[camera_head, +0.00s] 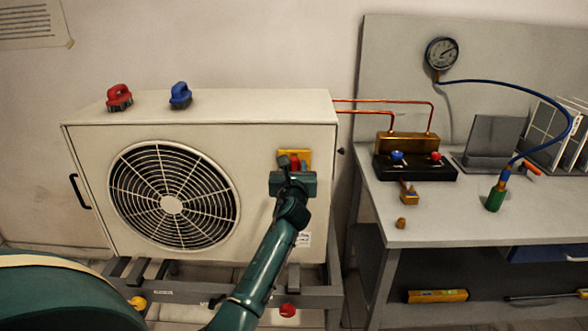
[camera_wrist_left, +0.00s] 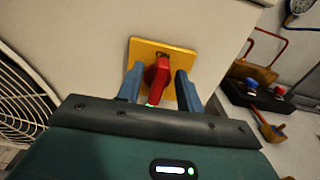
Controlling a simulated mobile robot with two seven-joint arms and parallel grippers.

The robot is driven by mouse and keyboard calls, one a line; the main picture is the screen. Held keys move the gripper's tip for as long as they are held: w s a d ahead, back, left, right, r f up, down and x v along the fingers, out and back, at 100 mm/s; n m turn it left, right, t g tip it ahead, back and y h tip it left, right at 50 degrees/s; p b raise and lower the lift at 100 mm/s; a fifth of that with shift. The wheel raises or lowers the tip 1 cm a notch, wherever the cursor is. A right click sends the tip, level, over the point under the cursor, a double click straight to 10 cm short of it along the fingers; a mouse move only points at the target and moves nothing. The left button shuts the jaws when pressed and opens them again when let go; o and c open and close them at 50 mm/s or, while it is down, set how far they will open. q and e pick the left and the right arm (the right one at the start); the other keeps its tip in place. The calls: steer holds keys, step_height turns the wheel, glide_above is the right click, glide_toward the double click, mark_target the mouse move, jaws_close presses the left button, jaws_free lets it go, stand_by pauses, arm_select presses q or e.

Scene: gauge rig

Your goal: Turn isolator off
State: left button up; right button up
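The isolator is a red rotary handle (camera_wrist_left: 158,78) on a yellow plate (camera_wrist_left: 178,56), fixed to the front of the white outdoor unit near its right edge. In the head view the yellow plate (camera_head: 300,155) shows above my left gripper (camera_head: 292,165), which covers much of the red handle. In the left wrist view the two fingers of my left gripper (camera_wrist_left: 158,88) stand apart on either side of the red handle, with gaps visible. The handle looks roughly upright relative to the plate, slightly tilted in the wrist view. My right gripper is not in view.
The white unit (camera_head: 265,215) has a fan grille, with red (camera_head: 119,97) and blue (camera_head: 180,95) caps on top. Copper pipes (camera_head: 400,101) run right to a manifold (camera_head: 415,160) on the grey bench (camera_head: 450,220). A gauge (camera_head: 442,53) and blue hose are there too.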

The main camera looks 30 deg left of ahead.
arm_select(q)
steer(key=shift+w+a, duration=0.1)
steer(key=shift+w, duration=0.1)
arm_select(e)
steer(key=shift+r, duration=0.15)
arm_select(q)
jaws_close()
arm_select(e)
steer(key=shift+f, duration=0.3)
